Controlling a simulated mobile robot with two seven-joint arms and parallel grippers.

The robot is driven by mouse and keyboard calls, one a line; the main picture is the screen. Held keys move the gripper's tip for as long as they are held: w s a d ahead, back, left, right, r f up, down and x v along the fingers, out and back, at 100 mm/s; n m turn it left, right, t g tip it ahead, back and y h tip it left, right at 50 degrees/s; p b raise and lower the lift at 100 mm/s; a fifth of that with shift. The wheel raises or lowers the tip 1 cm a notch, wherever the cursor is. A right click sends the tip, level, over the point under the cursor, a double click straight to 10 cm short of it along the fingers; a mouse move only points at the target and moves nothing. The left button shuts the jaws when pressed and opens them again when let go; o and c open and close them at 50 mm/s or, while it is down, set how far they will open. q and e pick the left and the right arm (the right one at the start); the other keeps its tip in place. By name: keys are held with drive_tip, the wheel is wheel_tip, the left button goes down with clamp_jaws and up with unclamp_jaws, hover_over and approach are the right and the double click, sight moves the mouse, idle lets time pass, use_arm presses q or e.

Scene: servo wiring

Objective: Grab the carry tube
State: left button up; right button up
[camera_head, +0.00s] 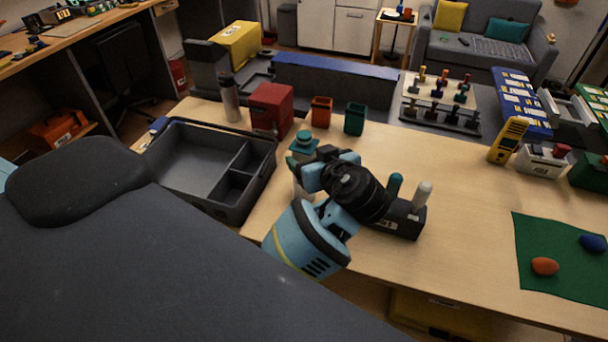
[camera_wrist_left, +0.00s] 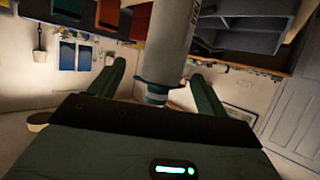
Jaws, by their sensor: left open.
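The carry tube (camera_wrist_left: 168,40) shows in the left wrist view as a pale grey-white cylinder with a dark band and a bluish end. Dark lettering is on its side. It runs between the two dark green fingers of my left gripper (camera_wrist_left: 160,78), with a gap on both sides. The fingers are apart and not closed on it. The palm edge hides what lies below the bluish end. In the head view my left gripper (camera_head: 304,154) is over the table, right of the tray, partly hidden by my own wrist. My right gripper is not in view.
A grey divided tray (camera_head: 187,187) stands left of my left gripper. Behind are a grey bottle (camera_head: 230,100), a red box (camera_head: 271,108), an orange bin (camera_head: 321,112) and a green bin (camera_head: 355,119). A black holder (camera_head: 408,222) with upright pegs stands close right. The table's centre right is clear.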

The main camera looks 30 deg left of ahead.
use_arm(q)
drive_tip(key=x, duration=0.4)
drive_tip(key=shift+a, duration=0.25)
drive_tip(key=shift+s, duration=0.1)
drive_tip(key=c, duration=1.4)
